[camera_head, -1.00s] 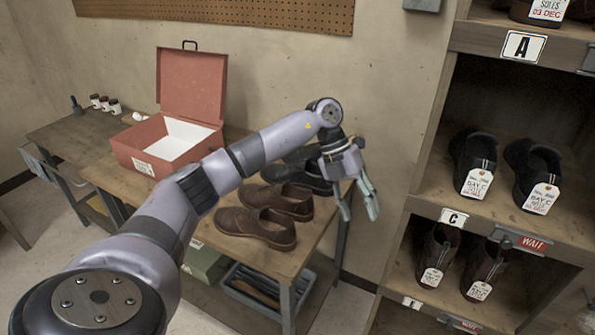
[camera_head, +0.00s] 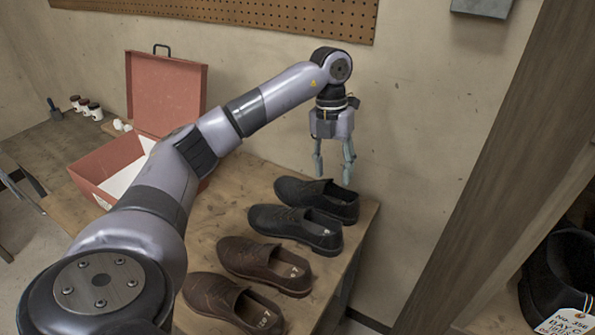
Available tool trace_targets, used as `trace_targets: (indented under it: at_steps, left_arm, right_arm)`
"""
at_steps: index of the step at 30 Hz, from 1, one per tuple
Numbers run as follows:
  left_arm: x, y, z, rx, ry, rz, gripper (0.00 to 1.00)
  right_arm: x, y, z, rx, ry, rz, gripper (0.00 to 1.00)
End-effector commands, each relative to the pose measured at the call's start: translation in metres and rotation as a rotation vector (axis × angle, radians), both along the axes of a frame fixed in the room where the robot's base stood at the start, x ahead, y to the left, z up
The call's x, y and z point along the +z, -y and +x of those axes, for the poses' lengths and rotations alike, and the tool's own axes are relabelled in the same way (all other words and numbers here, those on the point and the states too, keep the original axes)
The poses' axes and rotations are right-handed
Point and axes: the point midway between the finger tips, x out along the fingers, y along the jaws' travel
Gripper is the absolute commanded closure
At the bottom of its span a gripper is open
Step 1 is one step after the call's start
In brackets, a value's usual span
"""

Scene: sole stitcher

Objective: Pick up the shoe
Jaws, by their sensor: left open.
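Two black shoes lie on the wooden bench (camera_head: 362,225): a rear black shoe (camera_head: 318,199) and a nearer black shoe (camera_head: 296,227). Two brown shoes lie in front of them, a brown loafer (camera_head: 262,264) and a nearest brown loafer (camera_head: 230,303). My left gripper (camera_head: 333,178) points down, open and empty, just above and behind the rear black shoe's heel end. I cannot tell whether a fingertip touches that shoe. My right gripper is not in view.
An open red box (camera_head: 108,168) with a raised lid stands at the bench's left, partly behind my left arm. A shelf upright (camera_head: 480,185) rises at the right. A tagged black shoe (camera_head: 565,270) sits on the shelf. Several small jars (camera_head: 85,106) stand at the back left.

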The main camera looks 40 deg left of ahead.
Motion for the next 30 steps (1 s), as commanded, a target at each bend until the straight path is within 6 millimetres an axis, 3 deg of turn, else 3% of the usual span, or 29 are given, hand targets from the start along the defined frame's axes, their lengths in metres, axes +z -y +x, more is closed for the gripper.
trace_targets:
  at_steps: [4,10,14,18,24,30]
  left_arm:
    - [-0.013,0.003,-0.002,-0.003,-0.005,-0.001,0.54]
    - [-0.053,0.010,-0.005,-0.003,-0.005,-0.002,0.54]
    - [-0.081,0.015,-0.006,-0.002,-0.005,-0.002,0.54]
    - [-0.104,0.019,-0.007,0.000,-0.003,-0.002,0.54]
    - [-0.120,0.022,-0.008,-0.002,0.000,-0.001,0.54]
    - [-0.141,0.030,-0.008,-0.002,-0.005,-0.002,0.54]
  right_arm:
    - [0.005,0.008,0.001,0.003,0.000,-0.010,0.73]
    - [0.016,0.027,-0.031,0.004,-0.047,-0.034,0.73]
    - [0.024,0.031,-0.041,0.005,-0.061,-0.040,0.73]
    - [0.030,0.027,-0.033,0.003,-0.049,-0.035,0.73]
    - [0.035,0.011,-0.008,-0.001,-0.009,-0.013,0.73]
    - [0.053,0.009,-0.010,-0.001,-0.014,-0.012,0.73]
